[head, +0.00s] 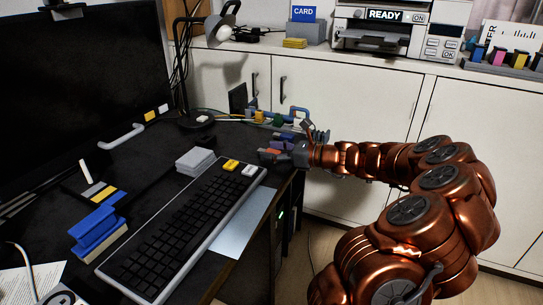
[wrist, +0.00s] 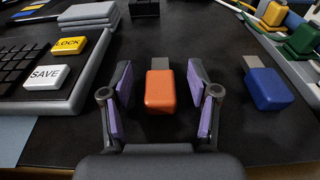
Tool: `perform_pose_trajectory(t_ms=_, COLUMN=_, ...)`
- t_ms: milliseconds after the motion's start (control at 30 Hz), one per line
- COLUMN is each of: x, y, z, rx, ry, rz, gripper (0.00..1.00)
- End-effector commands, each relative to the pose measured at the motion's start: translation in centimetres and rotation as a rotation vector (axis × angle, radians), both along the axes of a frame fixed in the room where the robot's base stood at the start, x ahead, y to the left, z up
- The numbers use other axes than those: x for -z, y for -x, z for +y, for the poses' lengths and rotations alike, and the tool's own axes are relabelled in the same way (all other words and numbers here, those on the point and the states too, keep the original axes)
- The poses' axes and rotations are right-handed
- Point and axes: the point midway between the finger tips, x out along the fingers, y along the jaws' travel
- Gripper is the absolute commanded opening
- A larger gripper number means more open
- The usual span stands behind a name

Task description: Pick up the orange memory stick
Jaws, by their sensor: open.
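The orange memory stick (wrist: 161,92) lies on the dark desk in the wrist view, its grey metal plug pointing away from me. My gripper (wrist: 162,100) is open, with one purple-padded finger on each side of the stick and a gap on both sides. In the head view my gripper (head: 284,152) is at the desk's right edge, and the orange stick (head: 276,144) shows only as a small patch beside the fingers. A blue memory stick (wrist: 270,88) lies to the right of the gripper, outside the fingers.
The keyboard (wrist: 60,90) with its LOCK and SAVE keys lies to the left. A tray (wrist: 290,65) with coloured items stands at the upper right. A monitor (head: 80,80) stands at the left of the desk. The desk's front edge is close to my gripper.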

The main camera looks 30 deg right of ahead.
Motion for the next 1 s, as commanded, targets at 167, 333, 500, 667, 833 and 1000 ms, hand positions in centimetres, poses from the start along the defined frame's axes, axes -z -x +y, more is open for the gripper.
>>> perform_pose_trajectory(t_ms=167, x=-0.02, y=-0.01, z=-0.01, rx=0.000, ry=0.000, rz=0.000, gripper=0.60)
perform_pose_trajectory(t_ms=333, x=-0.01, y=0.01, z=-0.03, rx=0.001, ry=0.000, rz=0.000, gripper=0.44)
perform_pose_trajectory(t_ms=500, x=0.00, y=0.01, z=-0.03, rx=0.001, ry=0.000, rz=0.000, gripper=0.26)
perform_pose_trajectory(t_ms=667, x=0.00, y=0.01, z=-0.04, rx=0.001, ry=0.001, rz=0.001, gripper=0.09)
perform_pose_trajectory(t_ms=833, x=0.00, y=0.01, z=-0.04, rx=0.001, ry=0.001, rz=0.001, gripper=0.06)
perform_pose_trajectory(t_ms=1000, x=-0.41, y=0.01, z=-0.03, rx=0.001, ry=0.001, rz=-0.001, gripper=0.06)
